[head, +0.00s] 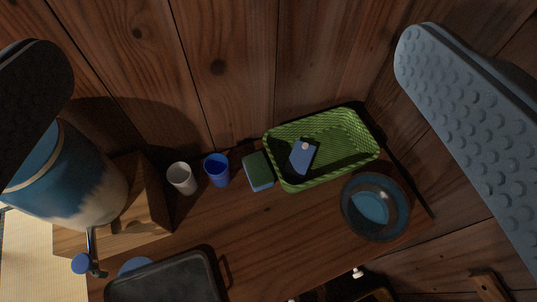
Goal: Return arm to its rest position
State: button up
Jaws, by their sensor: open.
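My gripper (235,50) shows at the top of the head view. Its two textured finger pads are spread wide, a dark one at the left edge and a grey-blue one at the right. Nothing is between them but the wooden wall and the wooden counter (260,235) seen beyond. The fingers are apart from every object on the counter. The rest of my arm is not in view.
A blue-and-white container with a tap (85,195) stands on a wooden block (152,195) at left. Along the wall are a white cup (182,178), blue cup (217,170), sponge (258,171) and green basket (330,178) holding a small blue item. A dark bowl (376,207) and black tray (165,280) are nearer.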

dwell(0.3)
notch_tip(320, 180, up, 4)
jog(key=p, duration=0.4)
dwell(0.8)
